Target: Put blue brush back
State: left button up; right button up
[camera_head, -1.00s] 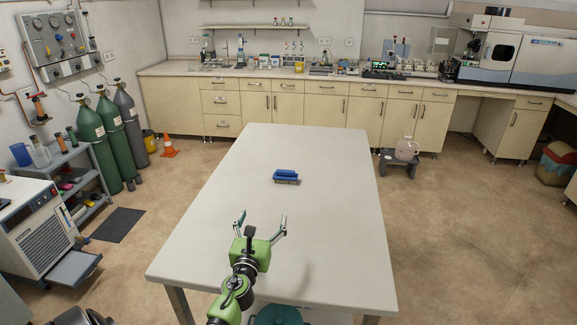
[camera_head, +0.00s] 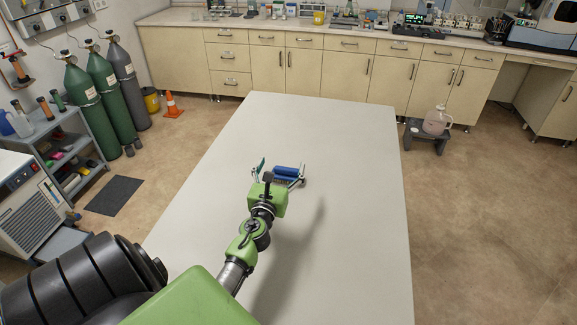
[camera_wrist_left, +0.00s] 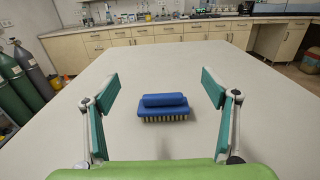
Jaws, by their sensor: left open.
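The blue brush (camera_head: 287,172) lies on the white table (camera_head: 340,215), bristles down. In the left wrist view the blue brush (camera_wrist_left: 164,107) is ahead of the fingers, centred in the gap between them. My left gripper (camera_head: 278,172) is open and empty. Its green-padded fingers (camera_wrist_left: 160,90) stand wide to either side of the brush in the wrist view and do not visibly touch it. In the head view the gripper hides the front of the brush. My right gripper is not in view.
A grey shelf rack (camera_head: 60,165) and green gas cylinders (camera_head: 85,95) stand left of the table. A long counter (camera_head: 330,65) runs along the back wall. A small stool (camera_head: 426,134) with a jug stands to the right. The tabletop around the brush is clear.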

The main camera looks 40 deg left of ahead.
pick_arm(q)
jog(key=b, duration=0.7)
send_near(287, 168)
jog(key=shift+w+a+f, duration=0.3)
jog(key=shift+w+a, duration=0.05)
jog(key=shift+w, duration=0.2)
jog(key=shift+w+a+f, duration=0.3)
jog(key=shift+w+a, duration=0.05)
jog(key=shift+w, duration=0.2)
jog(key=shift+w+a+r+p, duration=0.3)
jog(key=shift+w+a+r, duration=0.05)
jog(key=shift+w+r, duration=0.35)
jog(key=b+x, duration=0.1)
jog(key=x, duration=0.5)
jog(key=shift+f, duration=0.2)
jog(key=c, duration=1.2)
jog(key=shift+c, duration=0.6)
jog(key=shift+r, duration=0.1)
